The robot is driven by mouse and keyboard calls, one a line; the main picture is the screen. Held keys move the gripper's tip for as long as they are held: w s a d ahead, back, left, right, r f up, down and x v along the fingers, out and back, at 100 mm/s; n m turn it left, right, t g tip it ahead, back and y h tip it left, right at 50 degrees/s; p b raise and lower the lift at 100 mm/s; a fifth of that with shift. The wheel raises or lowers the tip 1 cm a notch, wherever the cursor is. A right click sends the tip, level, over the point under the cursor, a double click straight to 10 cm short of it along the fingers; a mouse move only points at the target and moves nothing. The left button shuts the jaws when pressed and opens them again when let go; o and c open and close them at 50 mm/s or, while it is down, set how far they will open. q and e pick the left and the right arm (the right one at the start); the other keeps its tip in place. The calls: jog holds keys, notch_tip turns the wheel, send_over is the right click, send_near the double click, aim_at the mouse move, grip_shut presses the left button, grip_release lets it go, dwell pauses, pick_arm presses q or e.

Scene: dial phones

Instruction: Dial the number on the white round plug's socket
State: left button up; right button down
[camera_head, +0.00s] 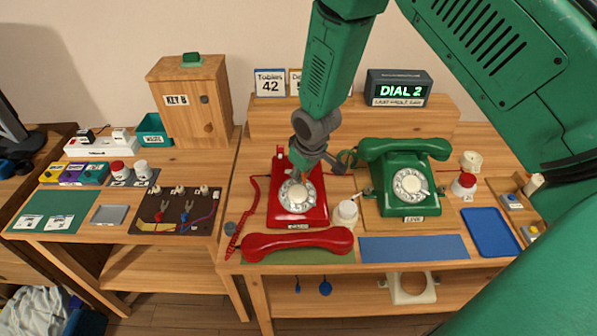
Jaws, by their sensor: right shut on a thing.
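A red dial phone (287,212) stands on the bench with its handset (297,243) lying off it, in front. My right gripper (299,177) points down at the phone's white dial (297,196). It is shut at the upper part of the dial and hides some of it; the exact grip is too small to see. A white power strip (100,143) at the back left carries small dark and white plugs. Which is the round white plug, and any socket number, I cannot make out. My left gripper is not in view.
A green dial phone (410,213) with its handset on stands to the right. A display (398,89) behind reads "DIAL 2". A white jar (346,213) stands between the phones. A wooden key box (190,100) is at the back left. A blue mat (413,248) lies clear in front.

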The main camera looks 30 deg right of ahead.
jog(key=shift+s, duration=0.1)
jog(key=shift+s+d+f, duration=0.15)
jog(key=shift+s+d, duration=0.05)
jog(key=shift+s, duration=0.4)
jog(key=shift+s+f+p, duration=0.25)
jog(key=shift+s+p, duration=0.05)
jog(key=shift+s, duration=0.2)
dwell(0.3)
